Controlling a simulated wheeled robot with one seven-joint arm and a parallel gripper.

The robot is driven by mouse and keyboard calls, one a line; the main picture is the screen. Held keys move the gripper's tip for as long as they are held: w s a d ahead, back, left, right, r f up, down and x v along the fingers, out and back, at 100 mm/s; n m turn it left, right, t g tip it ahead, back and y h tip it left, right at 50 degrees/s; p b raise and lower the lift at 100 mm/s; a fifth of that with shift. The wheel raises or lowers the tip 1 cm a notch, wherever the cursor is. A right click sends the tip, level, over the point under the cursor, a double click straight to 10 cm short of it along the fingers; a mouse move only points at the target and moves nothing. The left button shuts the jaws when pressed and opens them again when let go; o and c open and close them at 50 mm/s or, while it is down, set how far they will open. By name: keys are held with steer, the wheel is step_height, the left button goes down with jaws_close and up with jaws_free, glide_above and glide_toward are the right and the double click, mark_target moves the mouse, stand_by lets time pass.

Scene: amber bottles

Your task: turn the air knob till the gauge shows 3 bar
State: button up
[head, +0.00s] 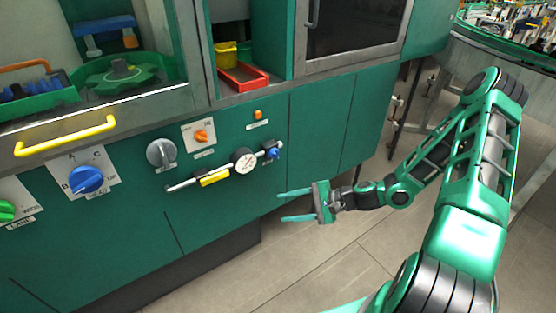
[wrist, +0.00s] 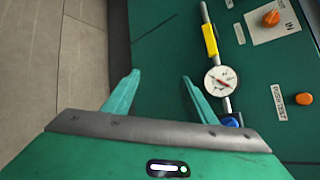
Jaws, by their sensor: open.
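The air knob is a small blue knob (head: 272,153) at the right end of a grey pipe on the green machine front. In the wrist view the blue knob (wrist: 230,122) shows partly, close to the right finger's base and partly hidden by my gripper body. The round white gauge (head: 245,160) sits on the pipe left of the knob; it also shows in the wrist view (wrist: 220,81) with a dark and red needle, its reading too small to tell. My gripper (head: 280,206) is open and empty, below and apart from the knob. Its fingers also show in the wrist view (wrist: 160,84).
A yellow valve handle (head: 214,178) lies along the pipe. Nearby are an orange knob (head: 201,136), an orange push-test button (head: 258,114), a grey knob (head: 161,153) and a large blue selector (head: 86,179). A yellow door handle (head: 65,135) sticks out. The floor below is clear.

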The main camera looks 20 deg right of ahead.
steer(key=w+r+m+t, duration=0.2)
steer(key=w+m+t, duration=0.3)
steer(key=w+m, duration=0.1)
steer(key=m+t+h, duration=0.4)
steer(key=m+t, duration=0.1)
steer(key=m, duration=0.3)
glide_toward(278, 157)
steer(key=x, duration=0.9)
steer(key=shift+r, duration=0.15)
steer(key=shift+a, duration=0.1)
steer(key=c, duration=1)
